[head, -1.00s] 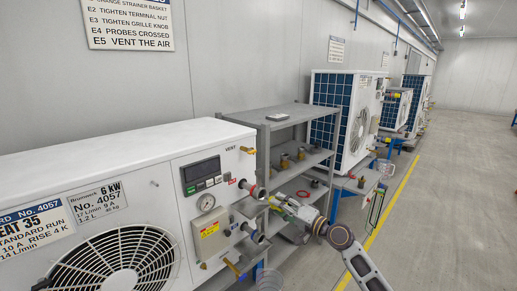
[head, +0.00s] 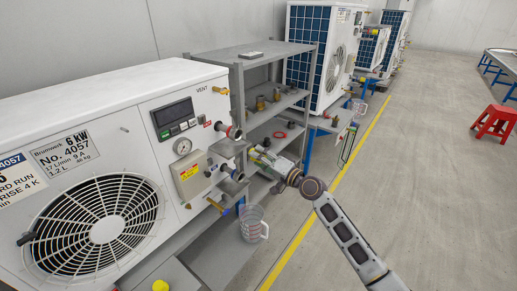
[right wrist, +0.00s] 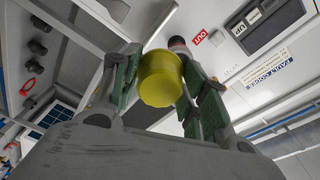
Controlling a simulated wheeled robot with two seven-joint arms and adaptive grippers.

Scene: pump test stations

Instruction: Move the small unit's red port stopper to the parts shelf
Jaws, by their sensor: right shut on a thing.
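My right gripper (head: 258,156) is beside the pipe ports of the near white unit (head: 75,104), in front of the grey shelf rack. In the right wrist view its fingers (right wrist: 158,75) are shut on a yellow round cap (right wrist: 160,80). The task speaks of a red stopper, but the thing in my fingers looks yellow. Behind the cap shows a dark port end (right wrist: 177,43) near a red OUT label (right wrist: 197,38). In the head view the upper port (head: 235,132) has a red part at its collar. My left gripper is not in view.
The grey shelf rack (head: 262,49) stands behind the unit, with brass fittings (head: 260,103) and a red ring (head: 280,135) on its shelves. A clear measuring jug (head: 253,224) stands below the ports. A yellow object (head: 160,286) is at the bottom edge. A red stool (head: 494,122) stands right.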

